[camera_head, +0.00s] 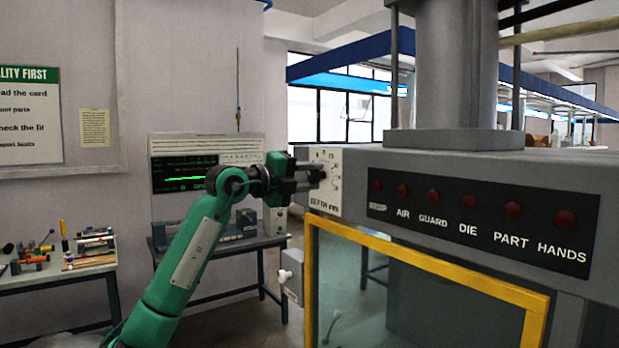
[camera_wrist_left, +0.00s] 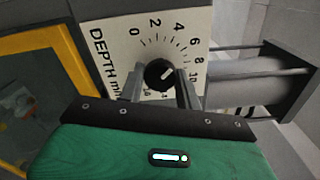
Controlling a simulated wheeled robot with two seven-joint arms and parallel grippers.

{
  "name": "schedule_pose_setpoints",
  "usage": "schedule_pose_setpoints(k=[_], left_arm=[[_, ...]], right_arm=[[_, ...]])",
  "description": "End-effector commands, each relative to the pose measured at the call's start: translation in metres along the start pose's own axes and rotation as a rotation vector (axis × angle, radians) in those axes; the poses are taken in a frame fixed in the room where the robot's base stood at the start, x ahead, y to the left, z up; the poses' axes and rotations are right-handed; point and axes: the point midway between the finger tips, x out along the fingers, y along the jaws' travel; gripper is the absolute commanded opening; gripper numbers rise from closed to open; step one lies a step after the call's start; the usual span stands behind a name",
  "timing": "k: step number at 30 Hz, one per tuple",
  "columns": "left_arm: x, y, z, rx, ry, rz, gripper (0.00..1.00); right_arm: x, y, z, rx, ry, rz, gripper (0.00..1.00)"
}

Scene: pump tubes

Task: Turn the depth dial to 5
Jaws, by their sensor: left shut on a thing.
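The depth dial is a black round knob (camera_wrist_left: 158,73) on a white plate (camera_wrist_left: 122,50) marked "DEPTH mm", with numbers 0 to 10 and more below, in the left wrist view. A short white mark on the knob points up and right, roughly towards the 6; the exact reading is hard to tell. My left gripper (camera_wrist_left: 160,80) is shut on the knob, one finger on each side. In the head view, my left gripper (camera_head: 310,176) reaches the dial plate (camera_head: 328,158) from the left and covers part of it. My right gripper is not in view.
The plate sits on the left end of a grey press head with a lamp panel (camera_head: 480,215). A yellow-framed guard (camera_head: 430,263) hangs below it. A wall display (camera_head: 190,165) and a workbench (camera_head: 225,245) stand behind my arm; a parts table (camera_head: 60,272) is far left.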

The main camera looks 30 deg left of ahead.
Motion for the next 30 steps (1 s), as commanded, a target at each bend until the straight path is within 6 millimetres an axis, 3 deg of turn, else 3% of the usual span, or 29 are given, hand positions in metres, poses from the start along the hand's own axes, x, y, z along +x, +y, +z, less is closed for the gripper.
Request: schedule_pose_setpoints(k=[16, 17, 19, 30], left_arm=[[-0.0007, -0.0012, 0.0013, -0.023, -0.003, -0.003, 0.11], [-0.0007, -0.0012, 0.0013, -0.023, -0.003, -0.003, 0.4], [-0.0006, -0.0011, 0.0011, -0.023, -0.003, -0.002, 0.54], [-0.0043, 0.0007, 0.0004, -0.022, -0.001, -0.001, 0.56]], right_arm=[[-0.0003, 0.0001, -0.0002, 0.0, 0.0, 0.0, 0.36], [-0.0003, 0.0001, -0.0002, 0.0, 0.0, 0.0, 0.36], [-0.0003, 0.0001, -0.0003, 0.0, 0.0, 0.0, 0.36], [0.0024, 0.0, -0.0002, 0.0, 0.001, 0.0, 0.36]])
